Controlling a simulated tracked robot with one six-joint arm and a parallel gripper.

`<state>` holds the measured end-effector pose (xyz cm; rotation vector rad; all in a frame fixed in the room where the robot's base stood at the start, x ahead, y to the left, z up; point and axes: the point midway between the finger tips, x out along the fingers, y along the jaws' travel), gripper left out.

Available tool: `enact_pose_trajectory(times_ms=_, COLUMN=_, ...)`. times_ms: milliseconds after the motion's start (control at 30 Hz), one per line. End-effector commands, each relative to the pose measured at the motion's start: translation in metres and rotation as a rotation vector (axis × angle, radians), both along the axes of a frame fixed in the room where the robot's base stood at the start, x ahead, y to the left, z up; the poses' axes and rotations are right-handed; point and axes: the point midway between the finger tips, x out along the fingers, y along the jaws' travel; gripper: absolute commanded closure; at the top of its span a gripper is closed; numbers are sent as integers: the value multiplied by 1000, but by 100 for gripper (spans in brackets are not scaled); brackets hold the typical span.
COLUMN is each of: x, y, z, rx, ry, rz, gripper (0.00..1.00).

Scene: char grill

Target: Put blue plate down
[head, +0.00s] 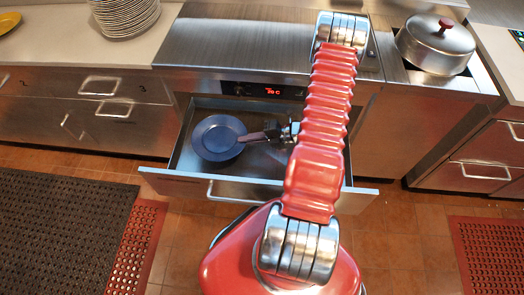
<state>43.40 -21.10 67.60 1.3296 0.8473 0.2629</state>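The blue plate (217,138) is round and lies flat at the left side of the open drawer (256,188). I cannot tell whether it rests on the drawer floor or is a little above it. My gripper (245,137) reaches in from the right, and its dark finger meets the right rim of the plate. My arm crosses the right part of the drawer and hides some of its inside. The fingers are too small and overlapped to show whether they are closed on the rim.
The drawer is pulled out below a steel cooktop with a red display (273,91). A stack of plates (124,14) and a yellow plate (8,22) are on the left counter. A lidded steel pot (436,46) is at the right. Floor mats (60,235) lie in front.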

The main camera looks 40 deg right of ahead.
Motion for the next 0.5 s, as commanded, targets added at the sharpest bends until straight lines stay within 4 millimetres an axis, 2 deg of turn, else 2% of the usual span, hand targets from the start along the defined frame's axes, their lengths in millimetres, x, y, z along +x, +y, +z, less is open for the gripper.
enact_pose_trajectory(times_ms=267, x=-1, y=-2, z=-3, rx=2, ry=-1, rz=-6, gripper=100)
enact_pose_trajectory(times_ms=500, x=-1, y=-2, z=-31, rx=3, ry=0, rz=-6, gripper=100)
